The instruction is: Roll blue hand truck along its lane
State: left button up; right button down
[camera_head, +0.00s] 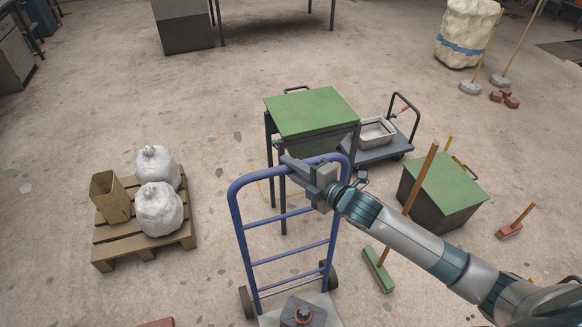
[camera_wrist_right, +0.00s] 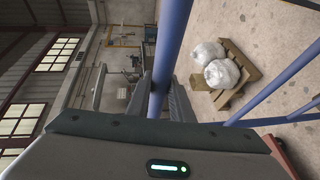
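The blue hand truck (camera_head: 240,222) stands upright in the lower middle of the head view, with blue tube rails, dark wheels and a pale toe plate. My right gripper (camera_head: 300,168) is at the top bar of the frame. In the right wrist view a blue tube (camera_wrist_right: 166,60) passes between my right gripper's fingers (camera_wrist_right: 158,102), which lie close on both sides of it. My left gripper is not in view.
A pallet (camera_head: 118,253) with white sacks and a box stands left. A green-topped table (camera_head: 312,112) is just behind the truck. A grey cart (camera_head: 384,150), a green-lidded bin (camera_head: 447,190) and a green broom (camera_head: 378,270) are on the right. Open floor lies between pallet and truck.

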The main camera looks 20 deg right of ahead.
jog(key=shift+w, duration=0.55)
jog(key=w+b, duration=0.4)
jog(key=w, duration=1.3)
jog(key=shift+a+r, duration=0.15)
jog(key=shift+a, duration=0.1)
jog(key=shift+w+r, duration=0.1)
jog(key=c, duration=1.6)
grip_release()
jog(key=shift+o, duration=0.2)
jog(key=shift+w+f, duration=0.2)
jog(key=shift+f, duration=0.05)
